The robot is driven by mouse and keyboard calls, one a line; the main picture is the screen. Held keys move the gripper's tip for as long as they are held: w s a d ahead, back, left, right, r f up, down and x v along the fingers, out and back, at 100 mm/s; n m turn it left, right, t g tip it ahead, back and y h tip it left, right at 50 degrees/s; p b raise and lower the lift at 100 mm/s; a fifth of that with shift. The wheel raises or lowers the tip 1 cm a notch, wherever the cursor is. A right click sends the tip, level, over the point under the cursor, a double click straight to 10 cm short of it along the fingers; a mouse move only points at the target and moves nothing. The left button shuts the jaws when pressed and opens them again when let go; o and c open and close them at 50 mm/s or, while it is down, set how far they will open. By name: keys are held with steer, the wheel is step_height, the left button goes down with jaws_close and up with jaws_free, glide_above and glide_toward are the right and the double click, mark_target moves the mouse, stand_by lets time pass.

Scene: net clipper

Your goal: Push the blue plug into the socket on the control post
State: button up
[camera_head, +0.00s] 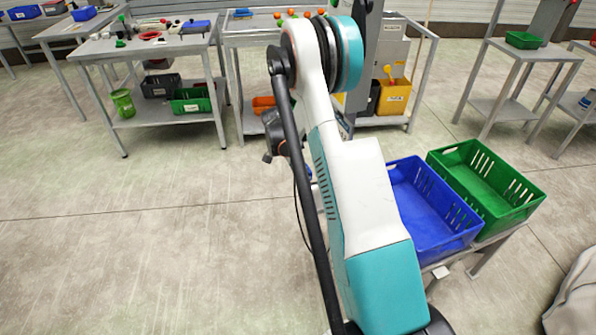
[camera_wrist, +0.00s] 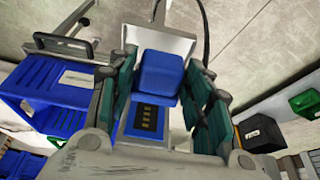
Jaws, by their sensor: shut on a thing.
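In the wrist view, my gripper (camera_wrist: 162,92) has its two green-padded fingers on either side of a blue block, which I take for the blue plug (camera_wrist: 162,74). The fingers are shut on it. A blue part with a dark panel and yellow marks (camera_wrist: 148,119) shows just below the block, between the fingers; I cannot tell whether it belongs to the plug. In the head view, my arm hides most of the gripper and the plug. I cannot make out the socket or identify the control post for certain in either view.
A blue crate (camera_head: 462,238) and a green crate (camera_head: 530,200) stand on a stand right of my arm. Workbenches with tools (camera_head: 150,50) line the back. A yellow bin (camera_head: 394,97) sits under the far bench. The floor at left is clear.

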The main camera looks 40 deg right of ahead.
steer(key=shift+s+d, duration=0.3)
steer(key=shift+d, duration=0.55)
steer(key=shift+s+d, duration=0.25)
steer(key=shift+d, duration=0.55)
steer(key=shift+s+d, duration=0.3)
steer(key=shift+d, duration=0.55)
stand_by(0.8)
steer(key=shift+s+d, duration=0.2)
steer(key=shift+d, duration=0.35)
stand_by(0.4)
steer(key=o, duration=1.2)
steer(key=shift+c, duration=0.2)
steer(key=shift+r, duration=0.1)
steer(key=v, duration=1.2)
